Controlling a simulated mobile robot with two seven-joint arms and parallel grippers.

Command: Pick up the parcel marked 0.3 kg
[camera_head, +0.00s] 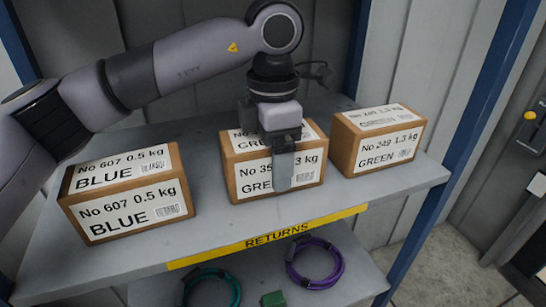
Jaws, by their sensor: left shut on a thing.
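Three brown box parcels with white labels stand on the grey shelf. The middle parcel (247,178) reads "GREEN", with a number starting "No 35" and a weight ending in "3 kg"; my gripper hides the rest. My left gripper (283,165) comes down over this parcel from above and is shut on it, one finger across its front face. The parcel appears to rest on the shelf. The left parcel (128,207) reads "No 607 0.5 kg BLUE". The right parcel (378,143) reads "No 249 1.3 kg GREEN". My right gripper is not in view.
The grey shelf (225,230) has a yellow "RETURNS" strip (265,238) on its front edge and blue posts (480,110) at its sides. A lower shelf holds a green cable coil (212,274), a purple coil (315,283) and a small green block (273,299).

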